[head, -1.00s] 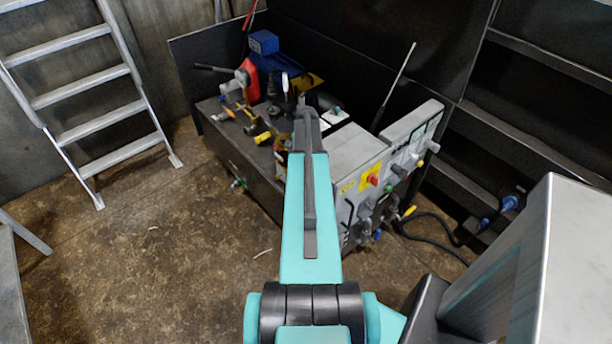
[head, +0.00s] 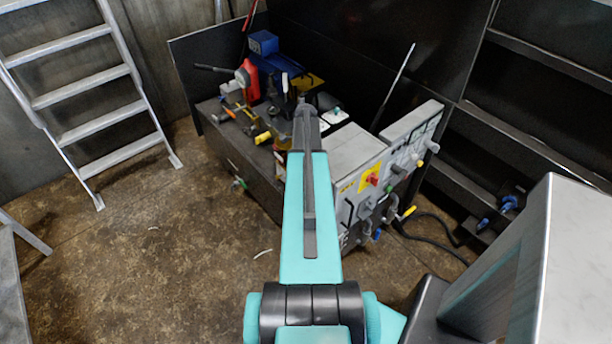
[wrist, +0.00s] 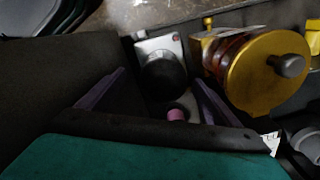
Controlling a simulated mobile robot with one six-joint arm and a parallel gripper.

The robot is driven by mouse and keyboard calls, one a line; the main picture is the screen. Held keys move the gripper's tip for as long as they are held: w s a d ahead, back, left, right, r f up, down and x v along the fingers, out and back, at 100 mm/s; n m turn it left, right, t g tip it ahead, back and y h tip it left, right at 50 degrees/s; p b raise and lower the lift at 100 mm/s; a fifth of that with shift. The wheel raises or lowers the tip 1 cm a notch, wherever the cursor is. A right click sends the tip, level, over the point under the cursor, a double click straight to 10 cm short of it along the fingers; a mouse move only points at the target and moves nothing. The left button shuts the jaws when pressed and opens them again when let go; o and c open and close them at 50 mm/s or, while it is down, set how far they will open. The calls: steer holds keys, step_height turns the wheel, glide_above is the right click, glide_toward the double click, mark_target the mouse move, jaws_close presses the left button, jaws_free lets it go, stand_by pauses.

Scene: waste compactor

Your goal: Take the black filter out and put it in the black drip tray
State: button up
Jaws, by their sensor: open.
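In the wrist view a black round part (wrist: 163,74), which looks like the filter, sits on a pale grey plate (wrist: 145,45). My gripper (wrist: 158,80) is open, its two purple-grey fingers on either side of the lower part of the black piece in the picture. I cannot tell whether they touch it. A small pink-capped part (wrist: 176,114) shows between the fingers, nearer the palm. In the head view my arm hides most of the gripper and what is in front of it. I cannot pick out the black drip tray for certain in either view.
A yellow cylinder with red-brown rings (wrist: 262,70) stands close to the right finger. The machine's grey control panel (head: 375,180) is right of my arm. A red part (head: 247,80) and blue motor (head: 264,43) are behind.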

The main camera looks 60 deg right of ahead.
steer(key=shift+w+d+m, duration=0.15)
steer(key=shift+m, duration=0.65)
steer(key=shift+w+d+m, duration=0.1)
steer(key=shift+m, duration=0.7)
steer(key=c, duration=1.4)
steer(key=shift+n, duration=0.3)
steer(key=shift+d+r+n, duration=0.1)
steer(key=shift+n, duration=2.2)
steer(key=shift+n, duration=0.9)
